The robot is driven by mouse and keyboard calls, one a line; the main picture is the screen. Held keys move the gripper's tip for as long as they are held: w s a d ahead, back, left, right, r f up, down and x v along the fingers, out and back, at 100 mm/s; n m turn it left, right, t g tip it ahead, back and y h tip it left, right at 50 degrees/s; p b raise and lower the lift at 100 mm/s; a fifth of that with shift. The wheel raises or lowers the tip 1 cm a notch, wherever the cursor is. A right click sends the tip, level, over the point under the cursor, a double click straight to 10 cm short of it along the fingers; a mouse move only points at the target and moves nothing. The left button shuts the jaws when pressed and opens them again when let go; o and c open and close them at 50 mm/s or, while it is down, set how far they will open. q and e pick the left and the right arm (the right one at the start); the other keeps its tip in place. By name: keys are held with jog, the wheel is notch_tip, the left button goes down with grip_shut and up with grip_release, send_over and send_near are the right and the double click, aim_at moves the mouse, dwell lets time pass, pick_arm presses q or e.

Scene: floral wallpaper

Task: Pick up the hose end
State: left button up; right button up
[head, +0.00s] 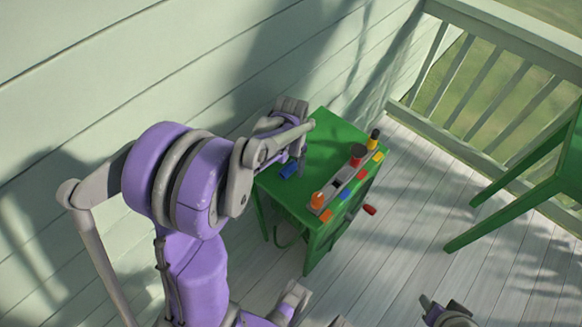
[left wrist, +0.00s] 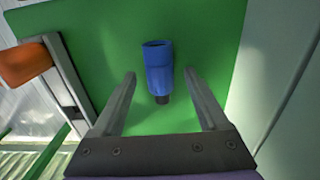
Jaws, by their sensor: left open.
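The hose end is a short blue cylinder with a dark narrow tip (head: 288,171), lying on the green table near its left edge. In the left wrist view the blue hose end (left wrist: 158,72) appears between my two fingers, with green tabletop on both sides and no finger touching it. My left gripper (head: 302,150) is over the table, close to the hose end; it is open and empty. Its fingers also show in the left wrist view (left wrist: 160,78). How high the fingertips are above the tabletop is hard to tell.
The green table (head: 330,142) bears a grey strip (head: 345,183) with an orange fitting (head: 317,199), a red knob (head: 357,152) and a yellow fitting (head: 373,141) along its right side. A red handle (head: 369,210) sticks out there. A pale wall (head: 120,50) stands close behind; a green chair (head: 520,200) is at right.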

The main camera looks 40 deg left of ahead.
aim_at(291, 165)
pick_arm(q)
jog(key=shift+f, duration=0.1)
grip_shut()
dwell(0.3)
notch_tip(291, 165, up, 10)
jog(key=p, duration=0.1)
dwell(0.5)
